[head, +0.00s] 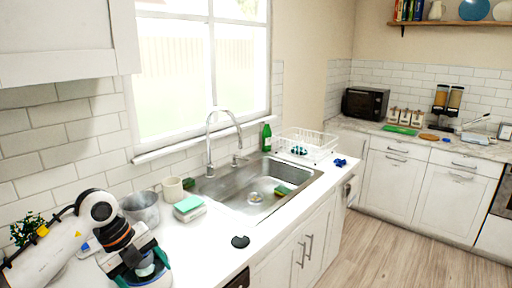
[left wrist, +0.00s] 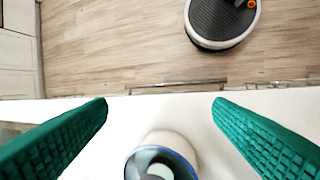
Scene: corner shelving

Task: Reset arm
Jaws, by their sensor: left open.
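My left arm comes in from the lower left in the head view, over the counter (head: 200,262). My left gripper (head: 147,275) points down there. In the left wrist view the green ribbed fingers of my left gripper (left wrist: 160,103) are wide apart. A pale cup-like object with a blue rim (left wrist: 165,150) stands between and below them, apart from both fingers; its lower part is cut off by the frame. My right gripper is in neither view.
A metal pot (head: 141,208), a cream mug (head: 173,188) and a green sponge (head: 188,203) stand near my arm. A plant (head: 28,229) is at the far left. The sink (head: 230,184) and dish rack (head: 318,148) lie farther right. The front counter is mostly clear around a black disc (head: 240,242).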

